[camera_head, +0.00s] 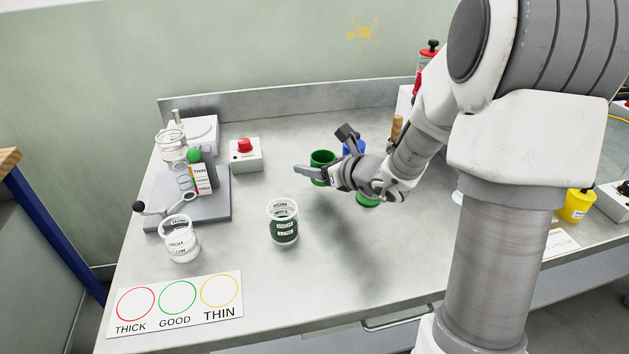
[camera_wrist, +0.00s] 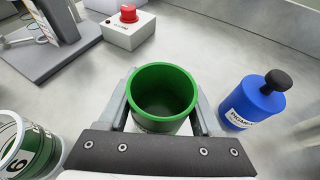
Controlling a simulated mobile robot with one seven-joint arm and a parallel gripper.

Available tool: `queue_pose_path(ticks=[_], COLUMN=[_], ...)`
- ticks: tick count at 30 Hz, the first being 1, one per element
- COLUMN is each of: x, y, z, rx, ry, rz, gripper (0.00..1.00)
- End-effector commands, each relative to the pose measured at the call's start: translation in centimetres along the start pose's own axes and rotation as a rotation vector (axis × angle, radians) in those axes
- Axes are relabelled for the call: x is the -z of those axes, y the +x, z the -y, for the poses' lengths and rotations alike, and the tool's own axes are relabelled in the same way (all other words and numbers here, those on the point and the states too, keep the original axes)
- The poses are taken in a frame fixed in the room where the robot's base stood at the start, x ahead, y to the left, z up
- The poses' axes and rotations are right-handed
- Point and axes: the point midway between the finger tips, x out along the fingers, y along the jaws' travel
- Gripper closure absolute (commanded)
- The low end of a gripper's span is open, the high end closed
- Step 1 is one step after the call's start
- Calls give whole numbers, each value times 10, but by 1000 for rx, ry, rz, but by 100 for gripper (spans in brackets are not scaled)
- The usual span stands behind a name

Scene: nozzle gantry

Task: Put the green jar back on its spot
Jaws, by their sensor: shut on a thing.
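The green jar (camera_head: 322,161) is open-topped and looks empty inside. My gripper (camera_head: 318,174) is shut on it, and the wrist view shows the jar (camera_wrist: 162,90) upright with a finger on each side. I cannot tell for sure whether its base is clear of the bench. A flat green disc (camera_head: 368,202), which looks like the jar's spot, lies on the bench just right of the jar, partly hidden under my wrist.
A clear cup with dark green contents (camera_head: 284,228) stands front left of the jar. A blue bottle (camera_wrist: 255,103) with a black knob is close on the right. The front middle bench is clear.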

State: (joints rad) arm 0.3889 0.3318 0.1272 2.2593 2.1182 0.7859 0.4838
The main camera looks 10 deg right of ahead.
Motion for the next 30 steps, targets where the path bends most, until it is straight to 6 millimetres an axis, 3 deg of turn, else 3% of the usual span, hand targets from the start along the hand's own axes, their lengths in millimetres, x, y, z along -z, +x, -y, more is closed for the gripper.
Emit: queue_pose_path(ticks=[7, 19, 20, 25, 30], x=[34, 38, 38, 37, 37], y=[14, 15, 15, 15, 15], z=[0, 0, 0, 0, 0], rx=[-1, -1, -1, -1, -1], ry=[3, 0, 0, 1, 1], rz=[-2, 0, 0, 0, 0], gripper=[87, 87, 32, 4, 4])
